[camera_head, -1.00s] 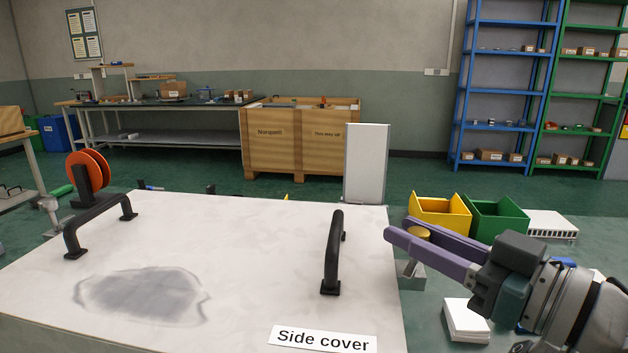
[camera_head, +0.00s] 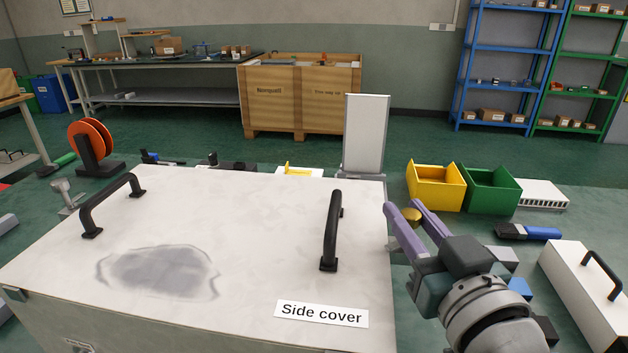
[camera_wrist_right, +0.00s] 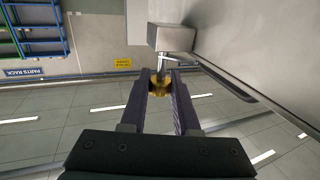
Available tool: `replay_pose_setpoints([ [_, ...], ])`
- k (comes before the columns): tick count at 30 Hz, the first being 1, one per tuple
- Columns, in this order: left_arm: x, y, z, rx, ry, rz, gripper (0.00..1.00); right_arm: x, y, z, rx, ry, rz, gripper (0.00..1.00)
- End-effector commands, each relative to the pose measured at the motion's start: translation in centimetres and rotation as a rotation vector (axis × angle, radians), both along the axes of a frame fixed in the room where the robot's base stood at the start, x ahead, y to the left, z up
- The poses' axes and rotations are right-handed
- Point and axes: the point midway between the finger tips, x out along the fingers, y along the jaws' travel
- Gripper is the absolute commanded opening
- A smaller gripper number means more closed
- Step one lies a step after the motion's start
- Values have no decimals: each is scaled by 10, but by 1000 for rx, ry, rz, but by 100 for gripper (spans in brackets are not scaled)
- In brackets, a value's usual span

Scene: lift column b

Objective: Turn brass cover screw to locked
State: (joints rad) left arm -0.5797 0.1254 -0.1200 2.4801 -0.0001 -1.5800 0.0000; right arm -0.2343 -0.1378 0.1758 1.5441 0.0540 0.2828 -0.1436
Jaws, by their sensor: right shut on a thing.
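The brass cover screw (camera_head: 411,214) shows as a small gold-coloured head beside the right edge of the white box marked "Side cover" (camera_head: 250,215). My right gripper (camera_head: 403,207) reaches in from the lower right with its purple fingers on either side of the screw. In the right wrist view the brass screw (camera_wrist_right: 160,86) sits between the two fingers, near the tips, and the gripper is shut on it. A grey block and metal fitting (camera_wrist_right: 170,38) show just beyond it. The fingers hide part of the screw, and I see no mark of its turn position. My left gripper is not in view.
Two black handles (camera_head: 331,230) stand on the cover. A yellow bin (camera_head: 436,187) and a green bin (camera_head: 490,190) stand behind my right gripper. A white case with a black handle (camera_head: 590,275) lies to the right. An orange reel (camera_head: 92,140) stands at the left.

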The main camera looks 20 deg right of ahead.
Motion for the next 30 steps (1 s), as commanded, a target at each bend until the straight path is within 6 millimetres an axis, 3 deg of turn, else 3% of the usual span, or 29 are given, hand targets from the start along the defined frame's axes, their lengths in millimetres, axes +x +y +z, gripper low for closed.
replay_pose_setpoints([
  [9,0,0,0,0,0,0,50,0,0,1,-1,-4,0,0],
  [10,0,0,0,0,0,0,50,0,0,1,-1,-4,0,33],
  [17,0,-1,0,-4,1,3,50,0,0,1,0,-3,0,59],
  [26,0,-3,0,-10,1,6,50,-3,1,0,0,-1,0,60],
  [30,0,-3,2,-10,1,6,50,-20,5,0,0,2,0,60],
])
